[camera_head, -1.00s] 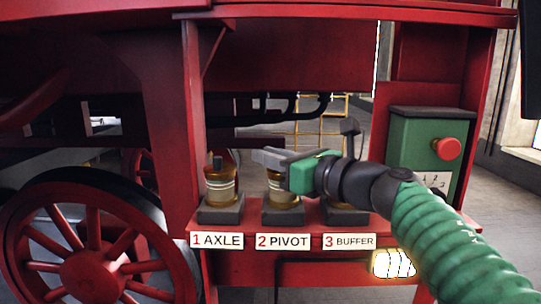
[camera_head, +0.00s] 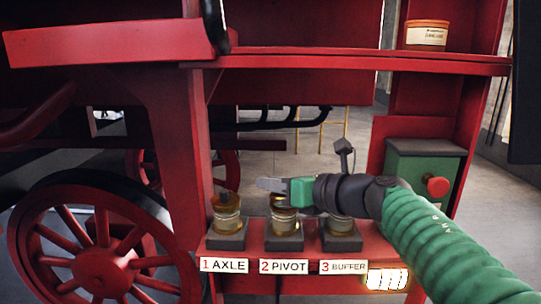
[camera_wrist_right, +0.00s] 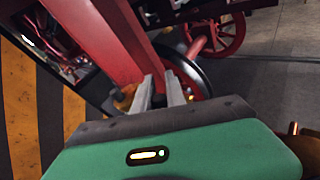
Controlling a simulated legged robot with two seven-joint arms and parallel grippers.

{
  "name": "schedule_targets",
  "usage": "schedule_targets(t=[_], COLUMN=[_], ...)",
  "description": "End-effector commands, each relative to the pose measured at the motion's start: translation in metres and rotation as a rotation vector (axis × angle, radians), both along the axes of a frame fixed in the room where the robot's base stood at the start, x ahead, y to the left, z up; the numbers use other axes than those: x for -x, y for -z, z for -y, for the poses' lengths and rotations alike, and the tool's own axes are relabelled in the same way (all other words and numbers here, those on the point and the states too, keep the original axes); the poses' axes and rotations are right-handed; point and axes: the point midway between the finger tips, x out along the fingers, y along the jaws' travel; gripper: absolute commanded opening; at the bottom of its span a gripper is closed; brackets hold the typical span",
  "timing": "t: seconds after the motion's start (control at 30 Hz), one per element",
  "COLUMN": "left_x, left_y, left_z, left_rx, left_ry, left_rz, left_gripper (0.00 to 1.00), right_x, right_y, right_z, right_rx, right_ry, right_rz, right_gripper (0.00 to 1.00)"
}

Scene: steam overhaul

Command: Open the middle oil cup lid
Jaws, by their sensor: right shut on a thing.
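Three oil cups stand in a row on a red ledge, with labels below them. The middle oil cup (camera_head: 284,226), labelled 2 PIVOT, is amber and on a dark base. My right gripper (camera_head: 272,185) lies level across its top. It is shut at the cup's lid, and the fingers and green body hide the lid itself. In the wrist view the two grey fingers (camera_wrist_right: 162,92) point away, with an amber cup ahead to their left. My left gripper is not in view.
The axle cup (camera_head: 228,220) stands left, with a dark knob on top. The buffer cup (camera_head: 341,227) is right, partly behind my wrist; a dark piece (camera_head: 344,150) rises above it. A green box (camera_head: 412,170) with a red button, a spoked wheel (camera_head: 98,250) and a shelf tin (camera_head: 427,36) flank the ledge.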

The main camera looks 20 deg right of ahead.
Motion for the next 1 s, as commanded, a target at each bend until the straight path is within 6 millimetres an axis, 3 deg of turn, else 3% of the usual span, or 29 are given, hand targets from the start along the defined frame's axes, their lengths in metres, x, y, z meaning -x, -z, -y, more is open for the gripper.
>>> schedule_targets(t=[0.03,0.3,0.43,0.63,1.0], left_x=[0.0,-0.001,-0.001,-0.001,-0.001], left_y=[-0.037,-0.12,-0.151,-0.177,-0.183], left_z=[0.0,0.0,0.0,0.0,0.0], left_rx=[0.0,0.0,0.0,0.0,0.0], left_ry=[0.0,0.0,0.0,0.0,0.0], left_rz=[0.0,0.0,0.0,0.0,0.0], left_gripper=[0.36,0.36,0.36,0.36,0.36], right_x=[-0.002,-0.012,-0.017,-0.024,-0.036], right_y=[-0.025,-0.026,-0.022,-0.014,0.0], right_z=[0.002,0.005,0.006,0.008,0.012], right_rx=[-0.012,-0.084,-0.117,-0.168,-0.263], right_ry=[0.005,0.006,0.006,0.006,0.008], right_rz=[-0.035,-0.281,-0.399,-0.578,-0.913], right_gripper=[0.0,0.0,0.0,0.0,0.0])
